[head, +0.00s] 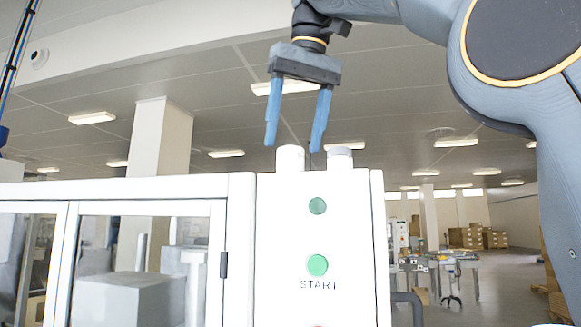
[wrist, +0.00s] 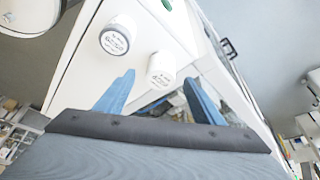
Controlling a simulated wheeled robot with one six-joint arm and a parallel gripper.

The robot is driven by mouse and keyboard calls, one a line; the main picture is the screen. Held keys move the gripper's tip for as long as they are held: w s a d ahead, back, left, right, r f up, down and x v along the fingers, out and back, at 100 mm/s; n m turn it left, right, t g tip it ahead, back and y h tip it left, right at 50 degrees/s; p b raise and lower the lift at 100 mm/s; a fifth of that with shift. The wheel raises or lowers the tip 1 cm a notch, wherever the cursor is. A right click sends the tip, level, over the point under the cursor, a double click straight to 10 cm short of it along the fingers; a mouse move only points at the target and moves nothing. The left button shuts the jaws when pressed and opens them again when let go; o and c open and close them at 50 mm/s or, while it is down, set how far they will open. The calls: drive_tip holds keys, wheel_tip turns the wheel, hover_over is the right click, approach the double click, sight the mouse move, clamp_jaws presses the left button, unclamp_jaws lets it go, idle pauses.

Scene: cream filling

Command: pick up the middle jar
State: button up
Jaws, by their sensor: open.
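Two white jars stand on top of the white machine cabinet. In the head view one jar (head: 290,159) is on the left and the other jar (head: 340,157) is on the right; I cannot tell for sure which is the middle one. My gripper (head: 293,147) points down, open and empty, its blue fingers above and to either side of the left jar. In the wrist view this jar (wrist: 161,66) shows between the fingertips of my gripper (wrist: 159,77), apparently untouched. The other jar (wrist: 117,36), with a grey labelled lid, is outside the fingers.
The cabinet front (head: 275,250) has green buttons, one marked START (head: 317,265). A glazed enclosure (head: 150,260) adjoins it on the left. Tables and stacked boxes (head: 470,238) stand far back on the right. The air around my gripper is clear.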

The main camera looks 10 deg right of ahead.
sight(291, 157)
drive_tip(key=shift+p+x, duration=0.3)
drive_tip(key=shift+x, duration=2.15)
drive_tip(key=shift+s, duration=0.1)
drive_tip(key=c, duration=1.2)
